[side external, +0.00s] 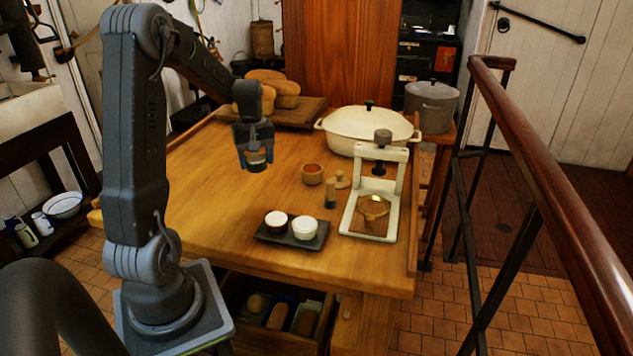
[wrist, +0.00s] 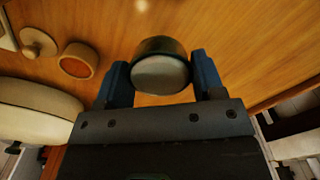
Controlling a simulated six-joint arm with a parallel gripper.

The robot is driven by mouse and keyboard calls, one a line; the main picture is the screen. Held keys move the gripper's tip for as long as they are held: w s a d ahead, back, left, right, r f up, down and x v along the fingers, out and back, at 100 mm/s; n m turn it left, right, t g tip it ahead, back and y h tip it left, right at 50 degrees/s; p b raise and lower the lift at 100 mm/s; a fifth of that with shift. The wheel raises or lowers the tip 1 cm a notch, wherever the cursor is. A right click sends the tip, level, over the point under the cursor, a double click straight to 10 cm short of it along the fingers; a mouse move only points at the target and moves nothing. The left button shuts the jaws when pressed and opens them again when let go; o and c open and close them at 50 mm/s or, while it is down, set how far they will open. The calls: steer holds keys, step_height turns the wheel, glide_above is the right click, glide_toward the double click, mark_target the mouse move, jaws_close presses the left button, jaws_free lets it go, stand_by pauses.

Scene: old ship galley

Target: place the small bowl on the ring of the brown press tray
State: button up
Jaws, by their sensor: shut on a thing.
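My gripper (side external: 255,158) is shut on a small round dark vessel with a paler band, which I take to be the small bowl (side external: 257,166), and holds it above the left part of the table. In the wrist view the bowl (wrist: 160,74) sits between the two blue fingers, its grey round face showing; its inside is hidden. The brown press tray (side external: 366,224) lies in the base of a white press (side external: 398,187) at the right of the table. A brass-coloured ring (side external: 374,206) stands on it under the press screw, well right of my gripper and apart from it.
A dark tray (side external: 291,243) with two white-topped cups is at the table front. A wooden cup (side external: 312,174), a small dark-topped cylinder (side external: 330,195) and a wooden knob (side external: 341,180) stand between gripper and press. A cream casserole (side external: 365,132) and bread board (side external: 300,116) are behind.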

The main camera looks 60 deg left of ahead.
steer(key=w+d, duration=0.3)
steer(key=w, duration=0.2)
steer(key=w+d+r, duration=0.1)
steer(key=w+d, duration=0.3)
steer(key=w, duration=0.1)
steer(key=w+d+r, duration=0.1)
steer(key=w+d, duration=0.2)
steer(key=w, duration=0.2)
steer(key=shift+w+d+r, duration=0.2)
steer(key=shift+w+r, duration=0.05)
steer(key=shift+w, duration=0.15)
glide_above(372, 207)
steer(key=f, duration=0.6)
steer(key=shift+s+a+f, duration=0.15)
steer(key=shift+s+a, duration=0.05)
steer(key=shift+a, duration=0.1)
steer(key=shift+w+d+f, duration=0.3)
steer(key=shift+d, duration=0.1)
steer(key=shift+f, duration=2)
steer(key=shift+f, duration=0.2)
